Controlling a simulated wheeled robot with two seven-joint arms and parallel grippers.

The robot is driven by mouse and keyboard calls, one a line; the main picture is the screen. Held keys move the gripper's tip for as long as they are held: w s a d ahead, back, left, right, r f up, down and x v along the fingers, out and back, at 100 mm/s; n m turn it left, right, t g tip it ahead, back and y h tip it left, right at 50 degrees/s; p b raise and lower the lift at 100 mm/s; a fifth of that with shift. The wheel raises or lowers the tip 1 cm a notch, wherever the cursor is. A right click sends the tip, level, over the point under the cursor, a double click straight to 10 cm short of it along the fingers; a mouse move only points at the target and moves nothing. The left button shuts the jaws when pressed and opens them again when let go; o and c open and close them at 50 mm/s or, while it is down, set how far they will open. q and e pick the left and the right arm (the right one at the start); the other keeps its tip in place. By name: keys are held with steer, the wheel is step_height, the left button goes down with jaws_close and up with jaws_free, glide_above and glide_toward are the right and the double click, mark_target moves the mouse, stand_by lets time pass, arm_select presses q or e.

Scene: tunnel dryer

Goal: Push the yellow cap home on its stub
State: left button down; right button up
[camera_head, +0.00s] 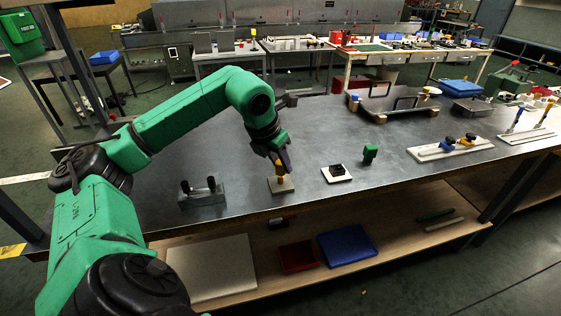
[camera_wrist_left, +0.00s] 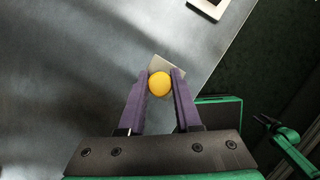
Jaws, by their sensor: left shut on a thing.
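The yellow cap (camera_head: 280,168) sits between the fingers of my left gripper (camera_head: 279,162), above a small pale base plate (camera_head: 291,187) near the table's front edge. In the left wrist view the round yellow cap (camera_wrist_left: 160,84) lies between the purple fingertips, with part of the plate (camera_wrist_left: 167,65) showing beyond it. My left gripper is shut on the cap from above. The stub is mostly hidden under the cap and fingers, so I cannot tell how far down the cap sits. My right gripper is not in view.
On the grey table (camera_head: 235,165), a block with two black knobs (camera_head: 202,192) stands left. A white plate with a black part (camera_head: 337,172) and a green block (camera_head: 370,154) stand right. Farther right is a pale board with blue and yellow parts (camera_head: 450,149). A shelf lies below.

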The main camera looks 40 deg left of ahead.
mark_target(278, 167)
arm_select(q)
steer(key=shift+f+b, duration=1.35)
steer(key=shift+f, duration=0.3)
steer(key=c, duration=0.5)
jaws_free()
steer(key=shift+r, duration=0.1)
steer(key=shift+s+r, duration=0.1)
steer(key=shift+r, duration=0.3)
steer(key=p+v, duration=0.2)
steer(key=v, duration=1.1)
steer(key=shift+s+r+p, duration=0.15)
steer(key=shift+r+p, duration=0.1)
steer(key=shift+p, duration=0.15)
steer(key=shift+f, duration=0.1)
